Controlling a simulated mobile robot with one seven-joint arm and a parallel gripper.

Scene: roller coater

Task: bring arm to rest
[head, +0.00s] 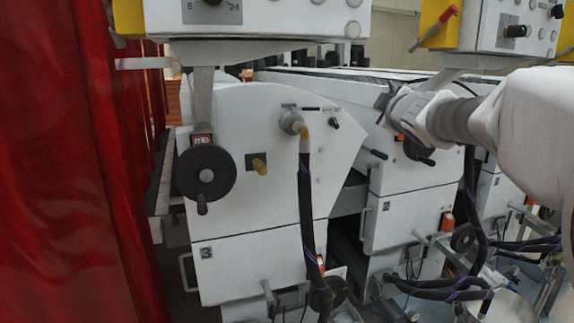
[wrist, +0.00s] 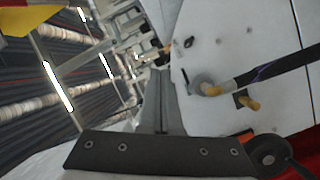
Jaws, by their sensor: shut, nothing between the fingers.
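My arm reaches in from the right edge of the head view, its white and grey links held in front of the machine. My gripper (head: 384,101) is at its left end, small and dark against the white panels. In the wrist view my gripper (wrist: 161,74) shows as grey fingers shut together above a dark bolted plate, with nothing between them. The fingers point toward the machine, beside the white panel (wrist: 232,50) with its pipe fitting. I cannot tell the gap between fingertips and machine.
White coater housings (head: 262,150) fill the middle, with a black handwheel (head: 205,174) and a dark hose (head: 307,215). A red curtain (head: 65,180) stands at the left. Control boxes (head: 258,18) hang above.

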